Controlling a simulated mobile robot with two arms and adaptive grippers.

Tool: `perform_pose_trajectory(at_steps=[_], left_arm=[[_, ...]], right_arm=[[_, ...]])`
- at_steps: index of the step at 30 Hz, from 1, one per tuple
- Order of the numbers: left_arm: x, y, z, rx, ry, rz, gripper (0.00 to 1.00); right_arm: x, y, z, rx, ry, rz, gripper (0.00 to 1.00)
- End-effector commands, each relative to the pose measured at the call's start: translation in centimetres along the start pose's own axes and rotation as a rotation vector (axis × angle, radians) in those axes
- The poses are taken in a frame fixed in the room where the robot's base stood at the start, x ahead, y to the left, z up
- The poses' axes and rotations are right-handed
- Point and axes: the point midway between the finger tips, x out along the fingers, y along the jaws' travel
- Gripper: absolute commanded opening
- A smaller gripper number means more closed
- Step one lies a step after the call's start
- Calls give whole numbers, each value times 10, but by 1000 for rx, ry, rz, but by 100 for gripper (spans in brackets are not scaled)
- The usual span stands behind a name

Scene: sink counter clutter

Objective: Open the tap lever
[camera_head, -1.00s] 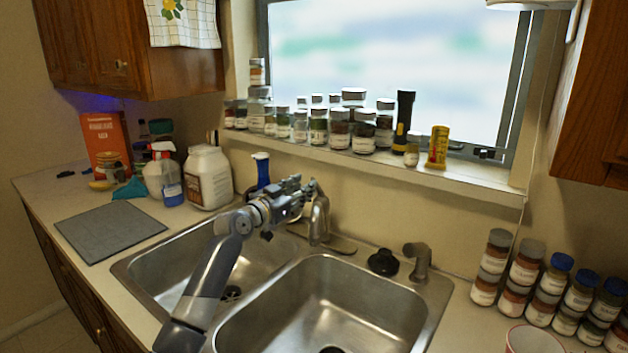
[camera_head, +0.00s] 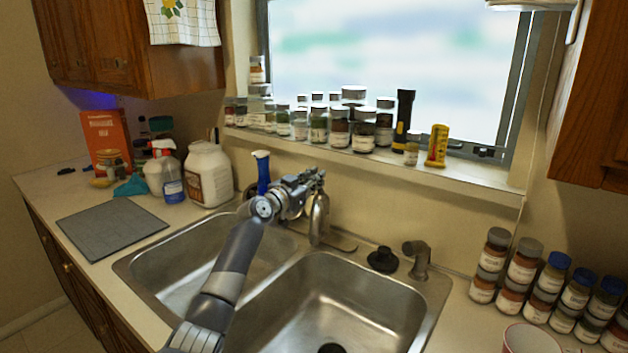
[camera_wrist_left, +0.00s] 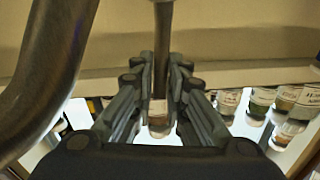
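The metal tap (camera_head: 319,220) stands behind the divider of the double sink, its upright body in view and its top partly hidden by my left gripper. My left gripper (camera_head: 316,178) is at the top of the tap. In the left wrist view a thin metal bar, the tap lever (camera_wrist_left: 163,35), runs down between the two fingers (camera_wrist_left: 161,75). The fingers are drawn close on both sides of it and look shut on it. The curved tap spout (camera_wrist_left: 50,60) passes close by on the left of that view. My right gripper is not in view.
Several jars (camera_head: 340,128) line the window sill behind the tap. A black stopper (camera_head: 382,260) and a sprayer (camera_head: 418,260) are to the right. The sink basins (camera_head: 330,300) hold no dishes.

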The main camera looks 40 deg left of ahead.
Motion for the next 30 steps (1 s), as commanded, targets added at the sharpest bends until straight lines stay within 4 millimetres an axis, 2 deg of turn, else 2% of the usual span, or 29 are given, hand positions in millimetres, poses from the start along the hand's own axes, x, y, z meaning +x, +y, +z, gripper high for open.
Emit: perform_pose_trajectory(at_steps=[8, 22, 30], left_arm=[[1, 0, -3, -2, -11, 2, 0], [25, -7, -22, -44, -286, 37, 0], [37, -8, -17, -64, -424, 54, 0]], right_arm=[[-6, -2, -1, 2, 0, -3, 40], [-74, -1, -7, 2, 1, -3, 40], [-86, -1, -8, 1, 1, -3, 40]])
